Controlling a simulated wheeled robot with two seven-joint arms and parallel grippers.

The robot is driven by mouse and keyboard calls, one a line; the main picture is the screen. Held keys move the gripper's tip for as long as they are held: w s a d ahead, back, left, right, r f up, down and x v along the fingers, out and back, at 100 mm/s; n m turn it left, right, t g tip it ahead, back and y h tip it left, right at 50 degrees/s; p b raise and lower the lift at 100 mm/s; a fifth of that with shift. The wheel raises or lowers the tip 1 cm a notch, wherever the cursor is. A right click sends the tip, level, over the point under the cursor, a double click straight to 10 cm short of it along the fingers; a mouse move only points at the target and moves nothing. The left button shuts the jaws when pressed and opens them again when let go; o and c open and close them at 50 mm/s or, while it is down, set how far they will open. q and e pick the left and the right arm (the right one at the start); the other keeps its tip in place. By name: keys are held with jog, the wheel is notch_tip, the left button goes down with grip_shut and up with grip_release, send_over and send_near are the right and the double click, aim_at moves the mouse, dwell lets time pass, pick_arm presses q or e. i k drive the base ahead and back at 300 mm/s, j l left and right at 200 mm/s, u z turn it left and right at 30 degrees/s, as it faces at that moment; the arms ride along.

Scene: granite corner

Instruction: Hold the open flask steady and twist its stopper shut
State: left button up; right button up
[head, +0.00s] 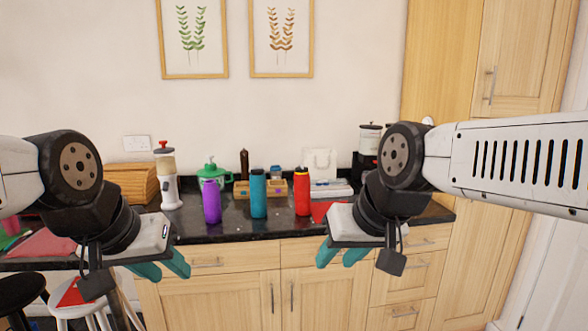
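My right gripper (340,259) is in front of the counter, right of and below the red flask, also apart and empty. Neither touches a flask.
The black counter (240,229) has bare room before the flasks. Behind them are a green pot (210,173), a wooden tray (240,190) and a brown mill (244,164). A red object (322,210) lies by the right arm.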

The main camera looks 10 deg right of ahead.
aim_at(300, 168)
jog(key=i+l+u, duration=0.1)
jog(key=u, duration=0.25)
jog(key=l+u, duration=0.35)
jog(key=i+l+u, duration=0.15)
jog(key=l, duration=0.4)
jog(key=i+l+u, duration=0.1)
jog(key=l, duration=0.45)
jog(key=i+l+u, duration=0.15)
jog(key=l, duration=0.4)
jog(key=l+u, duration=0.1)
jog(key=l, duration=0.45)
jog(key=i+l, duration=0.1)
jog(key=l, duration=1)
jog(key=i, duration=0.05)
